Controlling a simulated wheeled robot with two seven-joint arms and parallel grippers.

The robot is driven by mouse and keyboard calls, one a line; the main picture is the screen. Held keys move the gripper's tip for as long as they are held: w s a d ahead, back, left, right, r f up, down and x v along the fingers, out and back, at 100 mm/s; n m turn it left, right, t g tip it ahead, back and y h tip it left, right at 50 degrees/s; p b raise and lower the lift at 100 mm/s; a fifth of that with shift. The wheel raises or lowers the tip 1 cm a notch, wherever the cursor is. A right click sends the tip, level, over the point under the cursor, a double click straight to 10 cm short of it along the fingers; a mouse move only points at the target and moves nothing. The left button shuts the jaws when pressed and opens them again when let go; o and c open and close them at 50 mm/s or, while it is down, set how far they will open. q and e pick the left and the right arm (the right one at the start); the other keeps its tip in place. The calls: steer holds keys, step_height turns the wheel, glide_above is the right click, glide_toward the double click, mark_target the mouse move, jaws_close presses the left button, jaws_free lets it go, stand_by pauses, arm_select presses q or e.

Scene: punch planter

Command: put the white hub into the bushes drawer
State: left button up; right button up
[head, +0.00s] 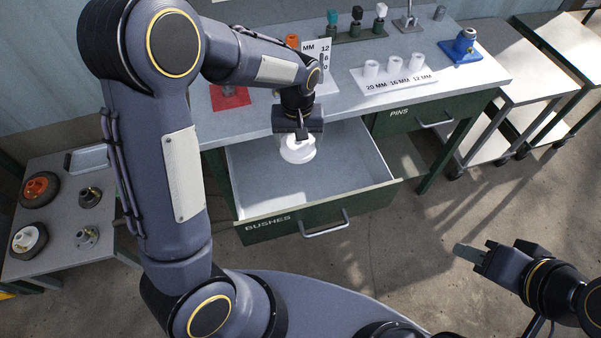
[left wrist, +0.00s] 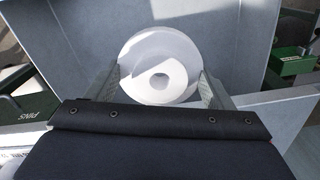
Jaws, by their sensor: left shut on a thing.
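The white hub (head: 298,149) is a round white piece with a hole in its middle. My left gripper (head: 301,136) is shut on it and holds it over the open bushes drawer (head: 345,196). In the left wrist view the hub (left wrist: 159,65) sits between the two fingers of my left gripper (left wrist: 160,88), with the grey drawer floor behind it. I cannot tell whether the hub touches the drawer floor. The drawer is pulled out and looks otherwise empty. My right gripper (head: 468,253) is at the lower right, away from the drawer; its finger gap is not clear.
The pins drawer (head: 405,119) is shut, right of the open drawer. A side table (head: 65,239) at left holds wheels and metal hubs.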

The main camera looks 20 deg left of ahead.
arm_select(q)
steer(key=f+b, duration=0.1)
steer(key=b, duration=0.1)
steer(key=d+f+n+b, duration=0.1)
steer(key=f+b, duration=0.1)
steer(key=d+f+n+b, duration=0.1)
steer(key=b, duration=0.2)
steer(key=shift+d+f, duration=0.2)
steer(key=shift+d, duration=0.05)
steer(key=n+b, duration=0.1)
steer(key=b, duration=0.3)
glide_toward(308, 191)
step_height(308, 191, down, 6)
steer(key=shift+w+f+b, duration=0.1)
steer(key=shift+f+b, duration=0.05)
steer(key=shift+b, duration=0.35)
steer(key=shift+f, duration=0.1)
steer(key=shift+f, duration=0.15)
steer(key=o, duration=1.1)
